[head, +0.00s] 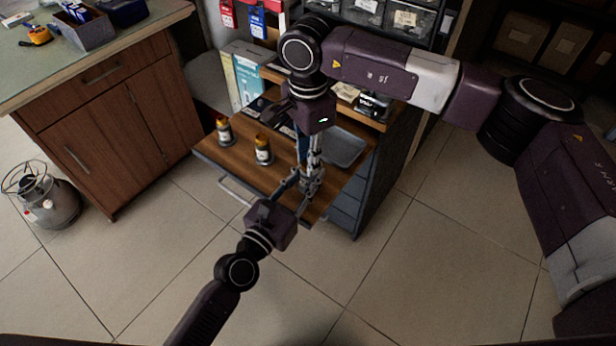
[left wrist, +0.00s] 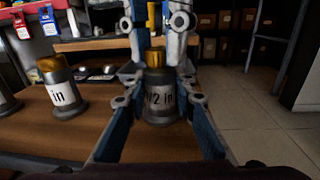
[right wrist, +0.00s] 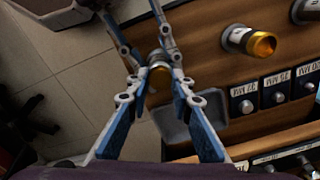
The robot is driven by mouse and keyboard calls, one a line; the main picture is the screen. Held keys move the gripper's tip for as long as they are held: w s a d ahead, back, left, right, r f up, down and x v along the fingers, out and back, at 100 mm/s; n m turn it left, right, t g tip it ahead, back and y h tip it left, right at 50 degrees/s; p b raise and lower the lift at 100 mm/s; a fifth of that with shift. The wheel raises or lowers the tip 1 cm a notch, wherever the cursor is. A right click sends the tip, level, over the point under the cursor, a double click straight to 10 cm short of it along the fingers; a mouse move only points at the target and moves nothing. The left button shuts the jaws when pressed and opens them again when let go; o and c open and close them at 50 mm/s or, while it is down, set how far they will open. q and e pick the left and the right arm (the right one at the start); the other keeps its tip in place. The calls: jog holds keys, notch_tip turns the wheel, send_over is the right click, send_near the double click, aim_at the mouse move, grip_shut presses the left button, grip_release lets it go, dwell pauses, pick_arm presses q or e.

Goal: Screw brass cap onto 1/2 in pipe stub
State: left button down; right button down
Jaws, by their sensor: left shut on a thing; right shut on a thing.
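The 1/2 in pipe stub (left wrist: 160,105) stands upright on the wooden board, a grey body with a white label partly hidden. My left gripper (head: 300,179) is shut on this stub from the side, its fingers on either side of the stub in the left wrist view. The brass cap (left wrist: 155,58) is at the top of the stub. My right gripper (head: 314,166) points down from above, shut on the cap; it also shows in the right wrist view (right wrist: 159,74). How far the cap is threaded cannot be seen.
Two other brass-topped stubs (head: 223,131) (head: 263,150) stand left on the wooden board (head: 240,168). A grey tray (head: 345,148) lies right of the grippers. Shelves with bins (head: 405,20) rise behind.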

jog(key=m, duration=1)
jog(key=shift+m, duration=0.3)
jog(key=m, duration=0.4)
jog(key=c, duration=1.6)
grip_release()
notch_tip(320, 180, up, 12)
jog(key=shift+f, duration=0.1)
pick_arm(q)
jog(key=c, duration=1.5)
grip_release()
